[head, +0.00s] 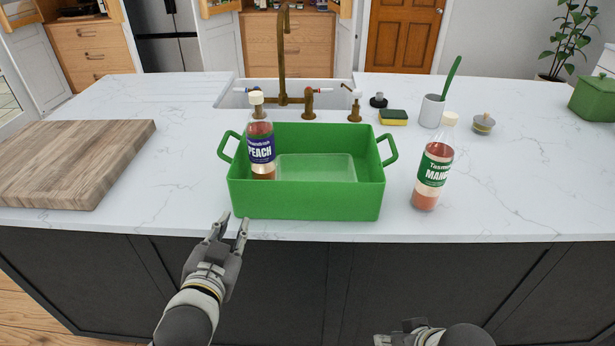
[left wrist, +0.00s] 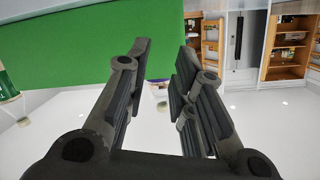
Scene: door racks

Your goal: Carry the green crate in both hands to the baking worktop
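The green crate (head: 305,200) stands on the white marble counter near its front edge, with a loop handle at each end. A peach bottle (head: 261,150) stands in its left part, and a clear container (head: 315,168) lies inside. My left gripper (head: 231,224) is open and empty, just in front of and below the crate's front left corner, apart from the left handle (head: 229,146). In the left wrist view, the crate (left wrist: 80,50) fills the upper left, beyond the parted fingers. My right gripper (head: 400,335) shows only partly at the bottom edge; its fingers are unclear.
A mango bottle (head: 433,170) stands right of the crate. A wooden board (head: 75,160) lies to the left. Behind are a sink (head: 235,97), a brass tap (head: 283,50), a sponge (head: 393,117) and a brush cup (head: 431,110).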

